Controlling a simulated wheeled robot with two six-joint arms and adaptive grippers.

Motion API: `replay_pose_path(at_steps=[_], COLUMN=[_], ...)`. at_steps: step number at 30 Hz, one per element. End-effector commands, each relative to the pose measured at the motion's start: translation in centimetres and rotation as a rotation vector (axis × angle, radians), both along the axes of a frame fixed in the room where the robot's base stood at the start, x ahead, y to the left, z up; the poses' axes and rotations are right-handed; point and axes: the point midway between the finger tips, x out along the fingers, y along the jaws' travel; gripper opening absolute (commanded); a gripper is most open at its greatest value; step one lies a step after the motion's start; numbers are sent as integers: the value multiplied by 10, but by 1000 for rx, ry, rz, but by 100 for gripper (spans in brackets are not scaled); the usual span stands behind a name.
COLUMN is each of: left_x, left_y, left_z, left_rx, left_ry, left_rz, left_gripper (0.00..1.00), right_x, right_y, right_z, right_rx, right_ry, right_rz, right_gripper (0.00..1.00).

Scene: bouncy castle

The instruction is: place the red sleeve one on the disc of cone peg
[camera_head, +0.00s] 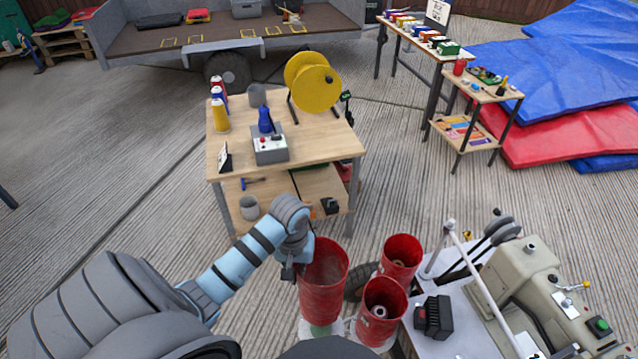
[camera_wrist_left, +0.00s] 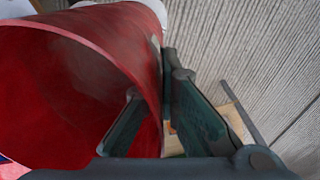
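A red sleeve (camera_head: 324,288), an open hollow cylinder, stands nearly upright at the tip of my left arm. My left gripper (camera_head: 292,265) is at its left rim. In the left wrist view the fingers (camera_wrist_left: 152,88) straddle the wall of the red sleeve (camera_wrist_left: 75,90), one inside and one outside, and look closed on it. The sleeve's rim looks higher than those of its neighbours. A pale disc with some green (camera_head: 318,328) shows just below the sleeve; any gap between them is hard to judge. The cone peg on it is hidden. My right gripper is out of view.
Two more red sleeves (camera_head: 403,250) (camera_head: 382,308) stand close on the right, the nearer one around a peg. A machine (camera_head: 520,285) on a grey table is beyond them. A wooden workbench (camera_head: 318,147) stands behind. Open floor lies to the left.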

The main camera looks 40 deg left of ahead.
Motion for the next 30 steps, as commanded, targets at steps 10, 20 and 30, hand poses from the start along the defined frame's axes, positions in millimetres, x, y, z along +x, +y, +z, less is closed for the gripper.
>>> replay_pose_path(at_steps=[10,20,30], left_x=[0,0,0], left_y=[-1,-1,-1], left_z=[-128,-181,-190], left_rx=[-2,-1,1], left_ry=[3,2,0], left_rz=[-6,-6,-7], left_gripper=[0,0,0], right_x=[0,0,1], right_y=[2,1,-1], right_z=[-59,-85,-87], right_rx=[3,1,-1], right_ry=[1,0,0], right_rz=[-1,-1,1], right_gripper=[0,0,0])
